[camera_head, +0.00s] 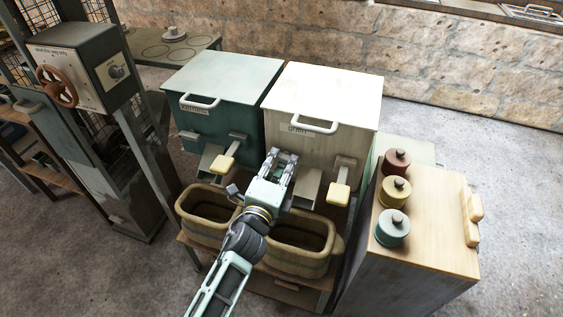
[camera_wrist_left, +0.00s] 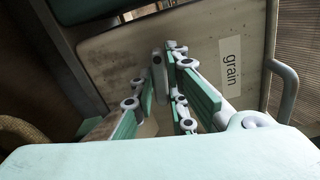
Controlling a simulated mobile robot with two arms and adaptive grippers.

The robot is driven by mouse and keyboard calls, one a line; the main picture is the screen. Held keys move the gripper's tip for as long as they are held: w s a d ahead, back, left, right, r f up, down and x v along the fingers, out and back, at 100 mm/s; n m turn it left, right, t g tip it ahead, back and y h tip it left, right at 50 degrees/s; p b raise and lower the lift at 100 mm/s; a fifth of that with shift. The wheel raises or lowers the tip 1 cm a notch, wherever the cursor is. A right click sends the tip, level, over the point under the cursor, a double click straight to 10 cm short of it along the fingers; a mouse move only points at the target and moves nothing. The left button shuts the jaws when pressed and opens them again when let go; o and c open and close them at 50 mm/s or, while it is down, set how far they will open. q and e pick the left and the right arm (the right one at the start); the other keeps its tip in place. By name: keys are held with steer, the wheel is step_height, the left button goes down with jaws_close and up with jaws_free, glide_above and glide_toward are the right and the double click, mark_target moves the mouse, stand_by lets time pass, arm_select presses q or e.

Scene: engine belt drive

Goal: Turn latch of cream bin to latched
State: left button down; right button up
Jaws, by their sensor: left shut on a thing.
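The cream bin (camera_head: 325,95) stands right of the green bin, with a white handle and a "grain" label on its front. Its front also fills the wrist view (camera_wrist_left: 115,65). My left gripper (camera_head: 284,157) is at the left part of the cream bin's front, below the handle. It is shut on a small grey upright piece, which looks like the latch (camera_wrist_left: 157,75), between its fingertips in the wrist view. In the head view the gripper hides this piece. Its exact turn is hard to tell. My right gripper is not in view.
The green bin (camera_head: 222,88) stands close on the left. A yellow-ended lever (camera_head: 338,194) sticks out at the cream bin's lower right. Two tubs (camera_head: 303,262) stand below the bins. A wooden-topped cabinet (camera_head: 435,215) with three coloured canisters is on the right.

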arm_select(q)
steer(key=shift+f+n, duration=0.1)
steer(key=shift+n, duration=0.9)
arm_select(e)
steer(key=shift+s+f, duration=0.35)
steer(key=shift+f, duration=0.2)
arm_select(q)
steer(key=c, duration=1.7)
jaws_free()
steer(key=shift+c, duration=0.2)
steer(key=v, duration=1.2)
